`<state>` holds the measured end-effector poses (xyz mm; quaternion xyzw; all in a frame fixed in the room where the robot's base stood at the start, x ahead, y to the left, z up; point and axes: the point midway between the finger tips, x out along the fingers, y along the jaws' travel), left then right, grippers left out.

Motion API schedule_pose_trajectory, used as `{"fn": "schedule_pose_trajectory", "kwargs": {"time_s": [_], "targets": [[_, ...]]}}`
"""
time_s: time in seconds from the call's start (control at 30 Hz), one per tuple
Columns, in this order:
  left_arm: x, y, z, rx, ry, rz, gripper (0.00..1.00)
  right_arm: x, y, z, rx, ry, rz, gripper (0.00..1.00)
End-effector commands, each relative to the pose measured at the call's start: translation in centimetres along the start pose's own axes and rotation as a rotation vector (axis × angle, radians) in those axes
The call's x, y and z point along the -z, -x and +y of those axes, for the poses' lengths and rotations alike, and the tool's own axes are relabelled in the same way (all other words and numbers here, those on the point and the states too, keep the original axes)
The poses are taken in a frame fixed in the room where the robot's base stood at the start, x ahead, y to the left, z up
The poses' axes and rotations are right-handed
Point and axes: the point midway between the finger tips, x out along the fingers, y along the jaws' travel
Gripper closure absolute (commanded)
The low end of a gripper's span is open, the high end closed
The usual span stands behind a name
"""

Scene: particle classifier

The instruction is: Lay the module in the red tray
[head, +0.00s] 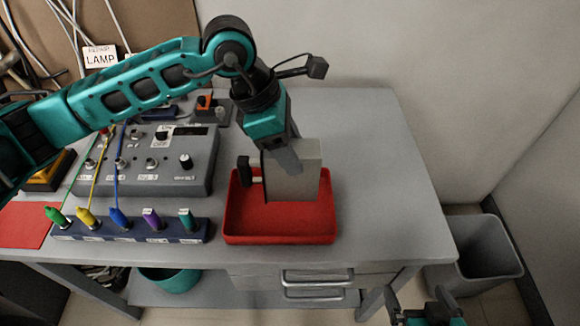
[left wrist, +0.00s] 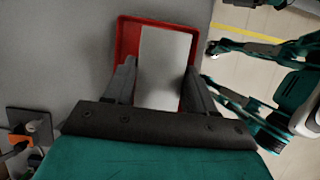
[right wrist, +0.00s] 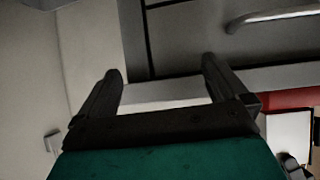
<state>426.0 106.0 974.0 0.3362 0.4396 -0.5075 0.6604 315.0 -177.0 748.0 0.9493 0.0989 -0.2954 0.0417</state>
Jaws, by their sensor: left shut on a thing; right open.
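The module is a light grey box (head: 305,176) with a black knob on its left side. My left gripper (head: 290,165) is shut on the module and holds it over the red tray (head: 280,238). In the left wrist view the module (left wrist: 165,65) sits between the two fingers, with the red tray's rim (left wrist: 128,35) around it. I cannot tell whether the module's underside touches the tray floor. My right gripper (head: 425,298) is open and empty, low at the front right, off the table. Its spread fingers also show in the right wrist view (right wrist: 162,85).
A grey control box (head: 150,175) and a blue rack (head: 130,230) with several coloured plugs and cables stand left of the tray. A red mat (head: 25,222) lies at the far left. The tabletop (head: 390,190) right of the tray is clear. A grey bin (head: 475,255) stands on the floor.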

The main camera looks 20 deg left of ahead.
Motion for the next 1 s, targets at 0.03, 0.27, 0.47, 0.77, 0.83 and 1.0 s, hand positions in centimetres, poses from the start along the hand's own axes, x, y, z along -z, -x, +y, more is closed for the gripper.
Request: {"fn": "schedule_pose_trajectory", "kwargs": {"time_s": [0.03, 0.27, 0.47, 0.77, 0.83, 1.0], "targets": [[0.2, -0.5, 0.1, -0.001, 0.001, -0.001, 0.91, 0.0, 0.0, 0.0, 0.0, 0.0, 0.0, 0.0], [0.8, -1.9, 0.1, -0.001, 0.001, -0.001, 0.91, 0.0, 0.0, 0.0, 0.0, 0.0, 0.0, 0.0], [1.9, -4.7, 0.0, 0.0, 0.002, -0.001, 0.91, 0.0, 0.0, 0.0, 0.0, 0.0, 0.0, 0.0], [2.1, -5.2, 0.1, -0.003, -0.001, -0.002, 0.91, -0.1, 0.0, 0.0, 0.0, 0.0, 0.0, 0.0], [2.2, -5.4, 0.1, -0.003, -0.001, -0.002, 0.91, -0.3, -0.2, 0.0, 0.0, 0.0, 0.0, 0.0], [2.3, -5.5, 0.1, -0.001, 0.0, 0.0, 0.35, -0.3, -0.2, 0.0, 0.0, 0.0, -0.001, 0.0]]}}
